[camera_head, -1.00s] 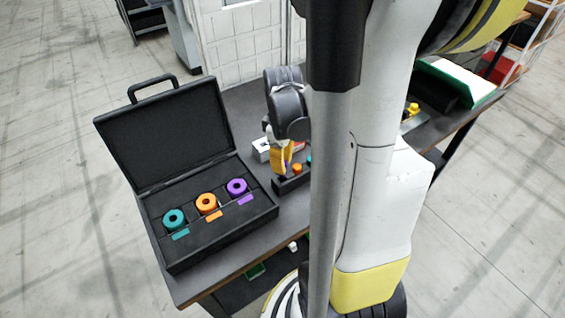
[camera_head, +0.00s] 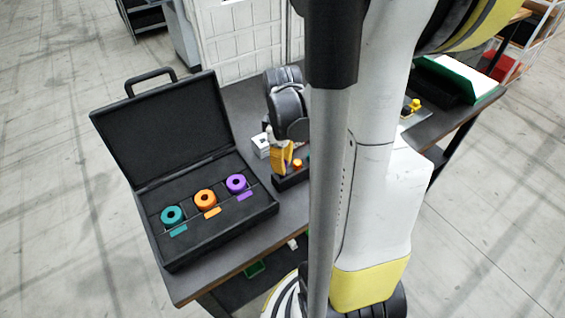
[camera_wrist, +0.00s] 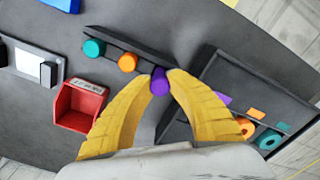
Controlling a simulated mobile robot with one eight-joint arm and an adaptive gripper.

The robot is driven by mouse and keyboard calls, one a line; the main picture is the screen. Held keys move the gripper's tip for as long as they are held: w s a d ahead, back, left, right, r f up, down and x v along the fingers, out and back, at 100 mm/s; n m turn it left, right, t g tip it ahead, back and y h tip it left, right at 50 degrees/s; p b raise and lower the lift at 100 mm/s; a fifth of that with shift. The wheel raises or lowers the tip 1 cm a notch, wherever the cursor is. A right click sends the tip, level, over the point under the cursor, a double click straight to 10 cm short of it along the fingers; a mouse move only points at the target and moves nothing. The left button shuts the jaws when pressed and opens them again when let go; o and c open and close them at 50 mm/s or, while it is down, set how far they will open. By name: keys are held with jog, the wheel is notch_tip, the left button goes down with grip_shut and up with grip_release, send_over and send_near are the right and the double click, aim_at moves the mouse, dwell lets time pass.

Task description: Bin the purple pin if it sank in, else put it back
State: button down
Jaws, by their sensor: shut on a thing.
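The purple pin (camera_wrist: 159,82) is between the tips of my yellow gripper (camera_wrist: 162,76) in the wrist view, and the fingers are shut on it. It is at the end of a dark rack (camera_wrist: 108,40), in line with the teal pin (camera_wrist: 94,48) and orange pin (camera_wrist: 127,62). I cannot tell whether it sits in the rack or just above it. In the head view my gripper (camera_head: 282,172) is over the rack's left end, beside the orange pin (camera_head: 297,163); the purple pin is hidden there. A red labelled bin (camera_wrist: 70,122) lies left of the fingers in the wrist view.
An open black case (camera_head: 188,262) holds teal (camera_head: 172,215), orange (camera_head: 204,199) and purple (camera_head: 237,183) rings with matching tags. A white-and-black fixture (camera_wrist: 30,68) is at the wrist view's left. My arm hides much of the table.

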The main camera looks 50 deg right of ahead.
jog(key=shift+f, duration=0.2)
jog(key=c, duration=1.3)
grip_release()
jog(key=shift+o, duration=0.7)
jog(key=o, duration=0.3)
jog(key=shift+o, duration=0.2)
jog(key=shift+r, duration=0.1)
notch_tip(320, 180, up, 9)
jog(key=p, duration=0.7)
